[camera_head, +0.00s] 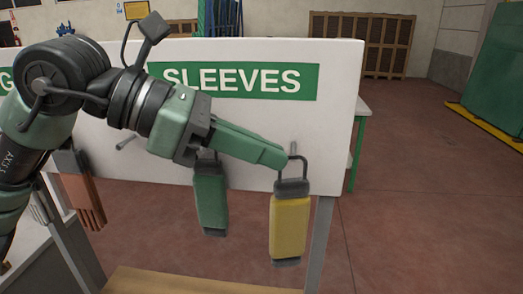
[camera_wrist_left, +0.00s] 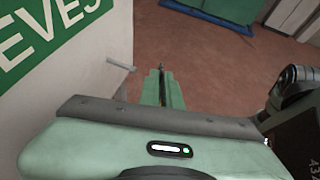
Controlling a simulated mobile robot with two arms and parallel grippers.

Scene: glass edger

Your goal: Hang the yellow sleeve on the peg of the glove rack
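The yellow sleeve (camera_head: 290,225) hangs upright at the lower right of the white rack board, with a dark loop at its top. My left gripper (camera_head: 283,158) is at the loop, its fingers close together on the loop's left side. In the left wrist view the fingers (camera_wrist_left: 163,88) show close together with a small dark bit at their tips; the sleeve's yellow body is hidden there. A grey peg (camera_head: 293,148) shows right by the loop in the head view; a peg (camera_wrist_left: 120,65) stands left of the fingers in the wrist view. I cannot tell whether the loop is around it. My right gripper is not in view.
The white board (camera_head: 343,100) carries a green SLEEVES sign (camera_head: 240,80). A green sleeve (camera_head: 210,200) hangs left of the yellow one. Reddish gloves (camera_head: 82,195) hang farther left, and another peg (camera_head: 125,143) sticks out. The floor (camera_head: 430,190) to the right is clear.

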